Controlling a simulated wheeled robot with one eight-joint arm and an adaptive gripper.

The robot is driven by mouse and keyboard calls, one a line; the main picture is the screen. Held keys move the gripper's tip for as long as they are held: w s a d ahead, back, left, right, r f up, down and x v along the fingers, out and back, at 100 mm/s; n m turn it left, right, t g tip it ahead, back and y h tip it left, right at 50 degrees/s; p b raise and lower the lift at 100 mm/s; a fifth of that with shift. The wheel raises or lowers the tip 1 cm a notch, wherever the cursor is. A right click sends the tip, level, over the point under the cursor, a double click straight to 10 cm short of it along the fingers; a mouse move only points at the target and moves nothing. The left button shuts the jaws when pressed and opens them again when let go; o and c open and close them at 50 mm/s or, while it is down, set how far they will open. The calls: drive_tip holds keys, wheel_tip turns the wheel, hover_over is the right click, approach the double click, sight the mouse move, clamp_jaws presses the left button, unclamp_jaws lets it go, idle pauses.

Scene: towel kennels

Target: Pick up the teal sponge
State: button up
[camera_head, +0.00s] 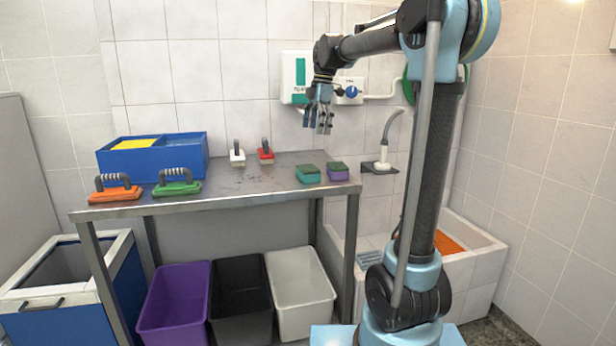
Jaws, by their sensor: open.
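The teal sponge (308,173) lies on the right part of the steel table (240,181), close to its front edge. It has a dark green top and a teal body. A purple sponge (337,171) with a dark green top lies just to its right. My gripper (318,128) hangs above the table with its fingers pointing down. It is open and empty, above and slightly right of the teal sponge, with a clear gap between them.
A blue divided box (153,158), orange (115,194) and green (177,188) handled brushes stand on the table's left. White (237,154) and red (266,153) brushes are at the back. Purple (172,302), black (240,300) and white (302,293) bins stand below. The table's middle is clear.

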approach(308, 168)
wheel_tip(308, 168, down, 5)
drive_tip(key=shift+a+f, duration=0.1)
drive_tip(key=shift+f, duration=0.1)
drive_tip(key=shift+s+a+f, duration=0.1)
drive_tip(key=shift+a+f, duration=0.1)
drive_tip(key=shift+f, duration=0.65)
drive_tip(key=shift+s+a+f, duration=0.1)
drive_tip(key=shift+a+f, duration=0.1)
drive_tip(key=shift+f, duration=0.65)
drive_tip(key=shift+a+f, duration=0.2)
drive_tip(key=shift+f, duration=0.65)
drive_tip(key=c, duration=0.7)
